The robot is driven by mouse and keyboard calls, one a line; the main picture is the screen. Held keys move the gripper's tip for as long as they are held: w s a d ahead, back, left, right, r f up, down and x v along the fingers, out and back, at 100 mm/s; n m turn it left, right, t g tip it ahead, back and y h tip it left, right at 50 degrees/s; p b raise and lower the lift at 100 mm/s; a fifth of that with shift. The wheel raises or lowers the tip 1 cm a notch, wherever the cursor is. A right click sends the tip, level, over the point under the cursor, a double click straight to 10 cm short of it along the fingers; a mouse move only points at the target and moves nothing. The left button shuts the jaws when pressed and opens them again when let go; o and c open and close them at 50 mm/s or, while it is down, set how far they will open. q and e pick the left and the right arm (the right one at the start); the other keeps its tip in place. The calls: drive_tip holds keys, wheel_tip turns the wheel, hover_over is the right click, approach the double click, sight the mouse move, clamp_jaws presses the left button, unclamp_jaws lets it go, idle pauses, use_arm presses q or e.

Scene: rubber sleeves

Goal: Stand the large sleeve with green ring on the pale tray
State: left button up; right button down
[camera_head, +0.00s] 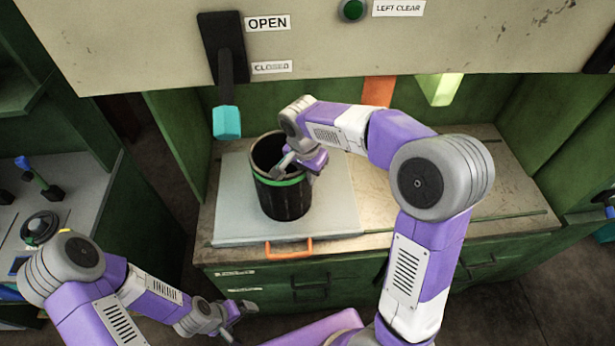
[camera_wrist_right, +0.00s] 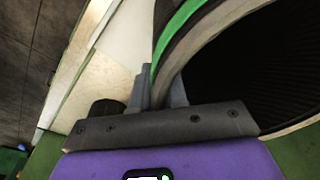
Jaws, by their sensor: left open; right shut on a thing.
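The large sleeve (camera_head: 284,198) is black with a green ring near its open top. It stands upright on the pale tray (camera_head: 234,184), toward the tray's middle; whether its base fully touches the tray I cannot tell. My right gripper (camera_head: 284,166) is shut on the sleeve's rim at its right side. In the right wrist view the sleeve's wall with its green ring (camera_wrist_right: 184,28) passes between the fingers (camera_wrist_right: 162,90). My left gripper (camera_head: 236,316) is open and empty, low in front of the cabinet.
An orange handle (camera_head: 289,250) sits at the tray's front edge. A panel hangs above, with a teal-tipped lever (camera_head: 227,122) and OPEN and CLOSED labels. The worktop (camera_head: 430,205) right of the tray is mostly clear. A side bench (camera_head: 60,205) with small items stands at the left.

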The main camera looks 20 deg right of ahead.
drive_tip(key=shift+w+f, duration=0.3)
drive_tip(key=shift+f, duration=0.55)
drive_tip(key=shift+f, duration=0.15)
drive_tip(key=c, duration=1.1)
unclamp_jaws()
drive_tip(key=shift+s+f, duration=0.1)
drive_tip(key=shift+c, duration=0.2)
drive_tip(key=r, duration=0.5)
drive_tip(key=r+p, duration=0.1)
drive_tip(key=r, duration=0.2)
drive_tip(key=shift+s+a, duration=0.3)
drive_tip(key=shift+a, duration=0.05)
drive_tip(key=shift+f, duration=0.1)
